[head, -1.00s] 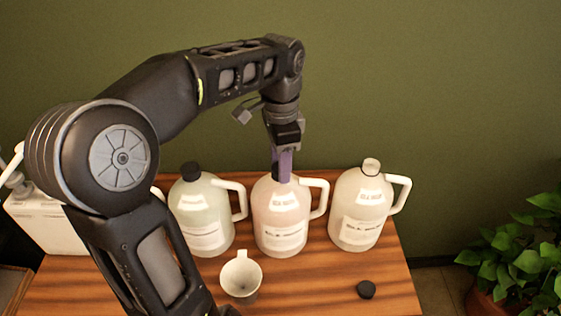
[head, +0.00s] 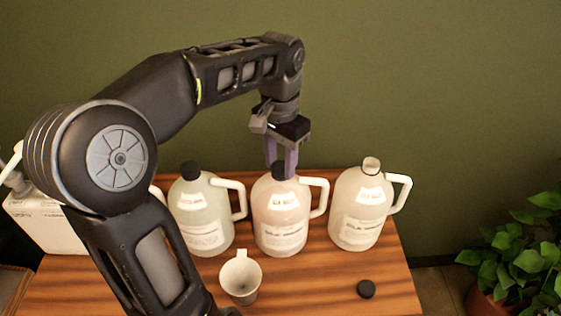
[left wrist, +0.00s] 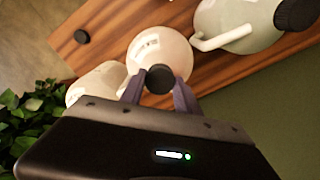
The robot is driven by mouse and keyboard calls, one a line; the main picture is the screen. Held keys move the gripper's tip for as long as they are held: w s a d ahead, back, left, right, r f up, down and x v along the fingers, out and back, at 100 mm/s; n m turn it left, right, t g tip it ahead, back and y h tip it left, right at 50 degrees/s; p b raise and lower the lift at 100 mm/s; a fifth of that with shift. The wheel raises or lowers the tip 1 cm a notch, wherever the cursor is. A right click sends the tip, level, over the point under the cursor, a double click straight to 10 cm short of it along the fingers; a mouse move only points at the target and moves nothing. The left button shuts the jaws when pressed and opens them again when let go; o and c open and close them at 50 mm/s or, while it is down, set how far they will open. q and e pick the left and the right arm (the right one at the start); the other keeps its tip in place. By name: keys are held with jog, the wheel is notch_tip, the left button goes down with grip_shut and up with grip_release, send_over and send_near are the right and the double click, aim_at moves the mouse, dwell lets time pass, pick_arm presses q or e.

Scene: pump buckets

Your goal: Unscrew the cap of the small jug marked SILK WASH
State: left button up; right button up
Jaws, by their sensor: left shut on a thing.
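The middle jug (head: 281,218), pale pink with a white handle, stands upright on the table with a black cap (head: 279,171) on its neck. The small print on its labels is too blurred to read surely. My left gripper (head: 281,168) comes down from above, its purple fingers shut on that cap. In the left wrist view, the cap (left wrist: 159,79) sits between the two fingers, above the pinkish jug (left wrist: 160,47). The cap looks level on the jug; whether it is loose I cannot tell. My right gripper is out of view.
On the wooden table (head: 320,285), a greenish capped jug (head: 203,215) stands left and an uncapped whitish jug (head: 358,215) right. A loose black cap (head: 366,289) lies at front right. A white cup (head: 240,280) stands in front. A white container (head: 45,225) is far left, a plant (head: 525,255) right.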

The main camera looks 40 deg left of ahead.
pick_arm(q)
jog(key=n, duration=0.3)
jog(key=shift+n, duration=0.4)
jog(key=n, duration=0.4)
jog(key=shift+n, duration=0.4)
jog(key=o, duration=1.3)
jog(key=shift+a, duration=0.1)
